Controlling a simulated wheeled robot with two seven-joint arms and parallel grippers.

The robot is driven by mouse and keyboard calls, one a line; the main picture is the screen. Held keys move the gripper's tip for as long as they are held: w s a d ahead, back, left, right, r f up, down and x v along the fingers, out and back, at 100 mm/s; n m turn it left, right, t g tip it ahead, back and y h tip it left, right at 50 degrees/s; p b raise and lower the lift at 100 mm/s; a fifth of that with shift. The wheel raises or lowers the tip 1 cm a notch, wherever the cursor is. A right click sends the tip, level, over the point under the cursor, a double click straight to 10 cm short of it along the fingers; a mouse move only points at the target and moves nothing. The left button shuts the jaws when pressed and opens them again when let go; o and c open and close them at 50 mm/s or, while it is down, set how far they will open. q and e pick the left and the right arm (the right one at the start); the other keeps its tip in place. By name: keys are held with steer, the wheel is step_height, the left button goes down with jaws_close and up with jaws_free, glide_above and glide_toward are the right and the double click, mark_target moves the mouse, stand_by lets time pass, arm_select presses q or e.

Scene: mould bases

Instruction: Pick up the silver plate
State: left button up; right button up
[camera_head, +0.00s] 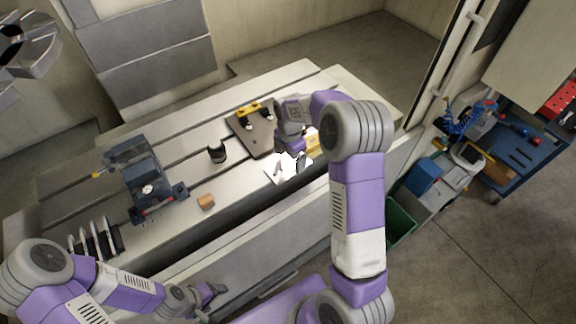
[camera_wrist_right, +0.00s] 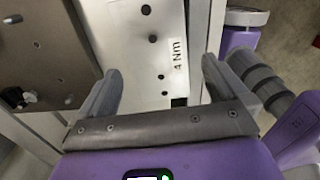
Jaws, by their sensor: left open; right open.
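The silver plate (camera_head: 280,169) lies on the grey machine table, partly hidden behind my right gripper in the head view. In the right wrist view the silver plate (camera_wrist_right: 143,45) is bright, has several dark holes and carries the text "4 Nm". My right gripper (camera_wrist_right: 161,78) is open, with one finger on each side of the plate's near part; I cannot tell whether they touch it. The right gripper (camera_head: 288,166) also shows in the head view. My left gripper (camera_head: 217,291) is open and empty in front of the table, away from the plate.
A brown plate (camera_head: 254,137) with a yellow part on it lies left of the silver plate; it also shows in the wrist view (camera_wrist_right: 40,45). A dark vise (camera_head: 143,180), a black round part (camera_head: 217,153) and a wooden block (camera_head: 206,201) stand on the slotted table.

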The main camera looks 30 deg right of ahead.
mark_target(288, 166)
steer(key=f, duration=0.3)
steer(key=shift+w+a, duration=0.1)
steer(key=shift+w, duration=0.15)
steer(key=shift+s+f, duration=0.15)
steer(key=shift+f, duration=0.15)
steer(key=c, duration=1.2)
